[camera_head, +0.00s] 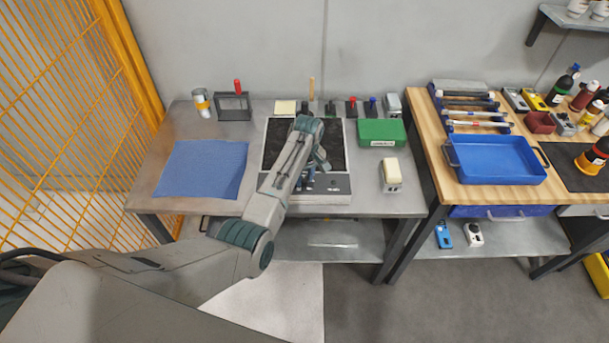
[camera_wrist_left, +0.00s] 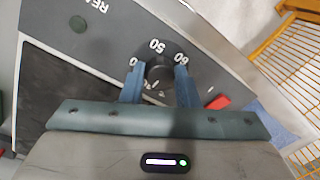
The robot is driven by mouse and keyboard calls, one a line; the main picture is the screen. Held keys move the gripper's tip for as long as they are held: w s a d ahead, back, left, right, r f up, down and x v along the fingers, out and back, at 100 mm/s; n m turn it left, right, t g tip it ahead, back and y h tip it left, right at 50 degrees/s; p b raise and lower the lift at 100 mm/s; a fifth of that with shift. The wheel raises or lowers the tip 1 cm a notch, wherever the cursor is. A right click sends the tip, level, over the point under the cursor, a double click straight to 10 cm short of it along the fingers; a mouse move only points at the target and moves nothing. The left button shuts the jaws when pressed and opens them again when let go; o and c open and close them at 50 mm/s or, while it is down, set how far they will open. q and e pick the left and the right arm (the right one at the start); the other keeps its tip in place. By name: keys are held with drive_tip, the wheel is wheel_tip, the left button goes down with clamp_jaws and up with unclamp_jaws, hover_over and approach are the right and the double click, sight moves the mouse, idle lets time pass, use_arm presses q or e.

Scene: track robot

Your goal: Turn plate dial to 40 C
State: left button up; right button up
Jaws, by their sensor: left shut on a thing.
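The hot plate has a dark top (camera_head: 335,145) and a grey front panel (camera_head: 335,187), and stands on the metal bench. In the left wrist view its round black dial (camera_wrist_left: 159,72) sits on the grey panel (camera_wrist_left: 110,35) beside white numbers, with 50 and 60 readable. My left gripper (camera_wrist_left: 157,84) has one blue finger on each side of the dial and is shut on it. In the head view my left gripper (camera_head: 307,184) is over the front panel, and my arm hides the dial there. I cannot make out the dial's pointer. My right gripper is not in view.
On the bench are a blue mat (camera_head: 200,168), a green box (camera_head: 382,132) and a small white-topped device (camera_head: 390,175). A wooden bench with a blue tray (camera_head: 497,178) stands at right.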

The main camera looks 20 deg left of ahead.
use_arm(q)
drive_tip(key=m+p, duration=0.2)
drive_tip(key=m, duration=0.1)
drive_tip(key=shift+r, duration=0.2)
drive_tip(key=m+p, duration=0.3)
drive_tip(key=m, duration=0.1)
drive_tip(key=shift+m, duration=0.3)
drive_tip(key=shift+a+m+p, duration=0.1)
drive_tip(key=shift+m+p, duration=0.4)
drive_tip(key=shift+m, duration=0.7)
drive_tip(key=shift+f+m+t, duration=0.1)
drive_tip(key=shift+m+t, duration=0.2)
drive_tip(key=shift+m, duration=1.2)
drive_tip(key=o, duration=1)
